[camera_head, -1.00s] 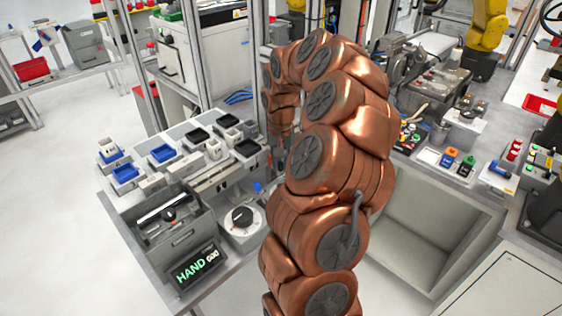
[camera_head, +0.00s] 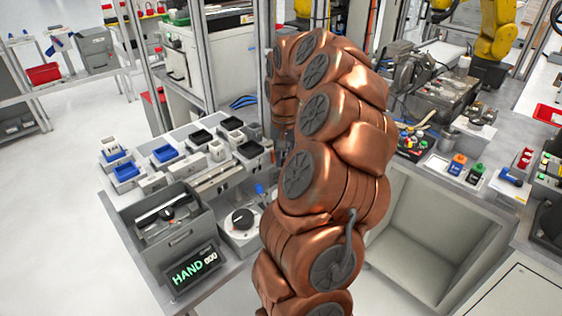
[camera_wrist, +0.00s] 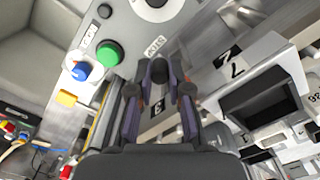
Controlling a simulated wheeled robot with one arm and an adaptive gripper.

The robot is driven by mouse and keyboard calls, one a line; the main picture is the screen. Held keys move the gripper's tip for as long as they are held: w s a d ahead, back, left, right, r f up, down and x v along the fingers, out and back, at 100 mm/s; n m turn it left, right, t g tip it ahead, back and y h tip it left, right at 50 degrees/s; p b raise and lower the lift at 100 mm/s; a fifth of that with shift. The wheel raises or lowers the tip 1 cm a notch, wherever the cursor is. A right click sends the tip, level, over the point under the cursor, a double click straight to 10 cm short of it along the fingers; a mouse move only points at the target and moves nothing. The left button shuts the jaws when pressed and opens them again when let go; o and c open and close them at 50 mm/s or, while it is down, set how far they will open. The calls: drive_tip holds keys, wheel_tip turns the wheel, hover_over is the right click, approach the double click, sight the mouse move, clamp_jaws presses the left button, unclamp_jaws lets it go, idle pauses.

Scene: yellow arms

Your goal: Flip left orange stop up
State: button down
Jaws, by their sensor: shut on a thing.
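In the wrist view my gripper (camera_wrist: 160,88) is shut, its two dark fingers close together over a grey panel marked with numbers. A dark, round-ended piece (camera_wrist: 159,71) sits between the fingertips. Small orange-brown edges show beside the fingers, but I cannot tell whether they belong to an orange stop. No orange stop shows clearly in either view. In the head view my copper-coloured arm bends down to the right of the tray station, and it hides most of the gripper and what lies under it.
In the head view, a display reading HAND (camera_head: 194,268) stands at the table's front. Blue bins (camera_head: 127,171) are behind it.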

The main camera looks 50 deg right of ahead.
sight(284, 160)
drive_tip(key=c, duration=1.3)
unclamp_jaws()
drive_tip(key=shift+r, duration=0.35)
drive_tip(key=shift+c, duration=0.2)
drive_tip(key=shift+o, duration=1.2)
drive_tip(key=shift+f, duration=0.1)
wheel_tip(284, 160, up, 12)
